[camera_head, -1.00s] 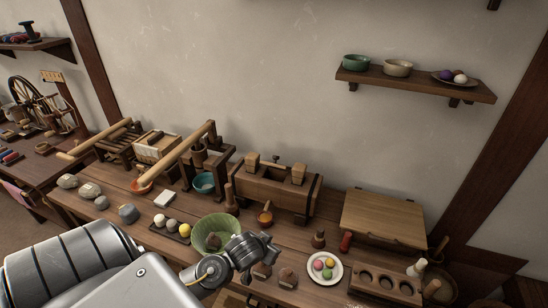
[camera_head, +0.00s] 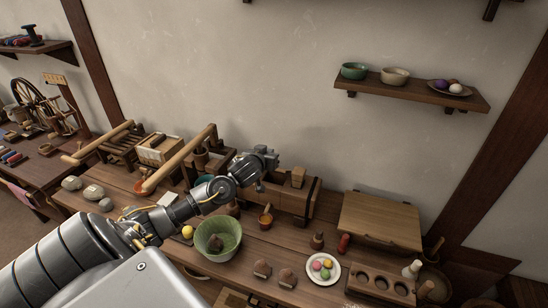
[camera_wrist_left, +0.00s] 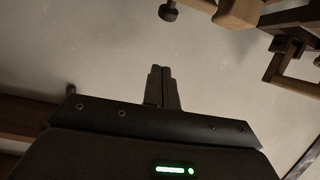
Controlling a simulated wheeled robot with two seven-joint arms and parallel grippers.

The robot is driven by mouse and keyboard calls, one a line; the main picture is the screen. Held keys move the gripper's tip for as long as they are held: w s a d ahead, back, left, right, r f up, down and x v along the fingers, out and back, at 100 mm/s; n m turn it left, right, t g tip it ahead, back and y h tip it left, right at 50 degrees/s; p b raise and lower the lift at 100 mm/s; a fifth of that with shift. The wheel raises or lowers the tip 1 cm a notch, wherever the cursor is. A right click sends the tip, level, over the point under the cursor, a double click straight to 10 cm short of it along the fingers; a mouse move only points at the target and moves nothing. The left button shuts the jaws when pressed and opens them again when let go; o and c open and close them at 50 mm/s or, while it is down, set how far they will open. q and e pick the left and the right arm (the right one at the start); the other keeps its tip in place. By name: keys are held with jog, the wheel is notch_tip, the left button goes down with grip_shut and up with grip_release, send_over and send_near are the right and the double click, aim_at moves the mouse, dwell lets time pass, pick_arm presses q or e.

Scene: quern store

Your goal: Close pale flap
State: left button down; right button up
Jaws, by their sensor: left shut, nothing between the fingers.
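The wide, pale wooden lid (camera_head: 378,220), which may be the flap, lies at a slight slope over a low box at the right rear of the bench. A smaller pale wooden box (camera_head: 158,150) stands at the back left; I cannot tell whether it has a flap. My left gripper (camera_head: 270,158) is raised over the dark wooden press (camera_head: 291,200) and partly hides it. It is well left of the wide lid. In the left wrist view its fingers (camera_wrist_left: 161,84) are together and empty, with bare wall behind. My right gripper is not in view.
Long wooden levers (camera_head: 180,160) jut out at left.

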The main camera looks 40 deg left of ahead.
pick_arm(q)
jog(key=p+x, duration=0.1)
jog(key=x, duration=0.7)
jog(key=shift+p, duration=0.35)
jog(key=shift+s+d+f+p, duration=0.15)
jog(key=shift+s+f+p, duration=0.25)
jog(key=shift+f, duration=0.2)
jog(key=shift+s+d+f+p, duration=0.25)
jog(key=shift+f+p, duration=0.1)
jog(key=shift+f, duration=0.2)
jog(key=shift+s+f, duration=0.35)
jog(key=shift+d+f, duration=0.1)
jog(key=shift+f, duration=0.1)
